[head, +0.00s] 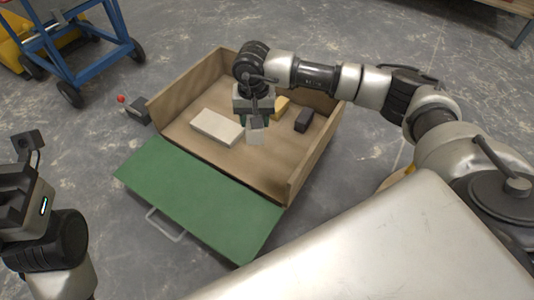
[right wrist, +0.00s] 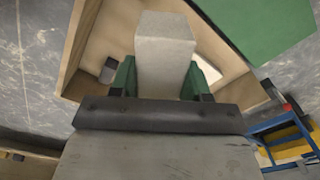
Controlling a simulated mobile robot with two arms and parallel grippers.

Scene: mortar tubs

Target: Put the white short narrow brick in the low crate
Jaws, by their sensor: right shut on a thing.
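The low crate (head: 182,85) is a wooden box on the floor with its green front flap (head: 200,195) folded down flat. My right gripper (head: 255,122) is over the inside of the crate, pointing down. It is shut on the white short narrow brick (head: 255,136), which hangs below the fingers. In the right wrist view the brick (right wrist: 165,45) sits between the green fingers, with the crate's wall (right wrist: 82,40) behind it. A gap between brick and crate floor cannot be judged exactly. My left gripper (head: 18,200) is at the left edge; its fingers are not visible.
In the crate lie a longer white brick (head: 217,127), a yellow brick (head: 281,107) and a dark brick (head: 303,119). A blue wheeled cart (head: 85,50) stands at upper left. A small dark object with a red knob (head: 133,108) lies beside the crate.

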